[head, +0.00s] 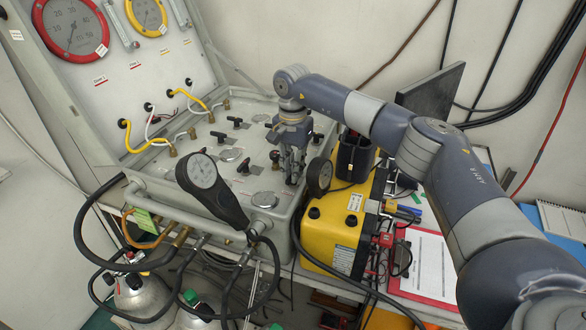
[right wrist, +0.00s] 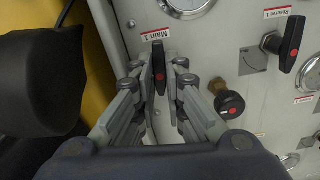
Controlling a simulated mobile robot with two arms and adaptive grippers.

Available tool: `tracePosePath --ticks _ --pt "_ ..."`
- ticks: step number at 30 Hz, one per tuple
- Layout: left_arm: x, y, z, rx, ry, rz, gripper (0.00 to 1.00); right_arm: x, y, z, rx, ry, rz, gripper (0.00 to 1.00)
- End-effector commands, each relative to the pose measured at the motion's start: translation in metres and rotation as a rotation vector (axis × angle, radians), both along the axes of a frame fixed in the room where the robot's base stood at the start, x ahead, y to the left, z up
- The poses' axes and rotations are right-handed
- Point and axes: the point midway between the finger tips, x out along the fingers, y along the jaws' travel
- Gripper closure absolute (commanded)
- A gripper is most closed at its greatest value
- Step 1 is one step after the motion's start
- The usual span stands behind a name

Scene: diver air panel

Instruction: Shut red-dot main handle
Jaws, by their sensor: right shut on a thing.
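The red-dot main handle (right wrist: 159,62) is a slim black lever with a red dot, next to a label reading Main 1 in the right wrist view. My right gripper (right wrist: 160,80) has its fingers closed on both sides of this handle. In the head view my right gripper (head: 292,178) reaches down to the right part of the grey air panel (head: 222,125), and its fingers and wrist hide the handle there. My left gripper is not in view.
A black Reserve 1 handle (right wrist: 288,44) with a red dot and a round black knob (right wrist: 231,104) sit close by. A handheld gauge (head: 205,180) stands at the panel's front. A yellow case (head: 333,232) is right of the panel, with a red clipboard (head: 428,262) beyond it.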

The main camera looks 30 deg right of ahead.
Motion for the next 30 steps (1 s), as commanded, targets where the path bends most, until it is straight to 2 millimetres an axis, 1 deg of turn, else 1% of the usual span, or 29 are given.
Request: tracePosePath --ticks 6,30 --pt "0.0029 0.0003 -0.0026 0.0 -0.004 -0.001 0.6 0.0007 0.0004 0.0003 0.001 -0.001 -0.187 1.0" --pt "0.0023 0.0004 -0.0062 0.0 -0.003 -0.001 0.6 0.0024 0.0005 0.0015 0.002 -0.002 -0.946 1.0"
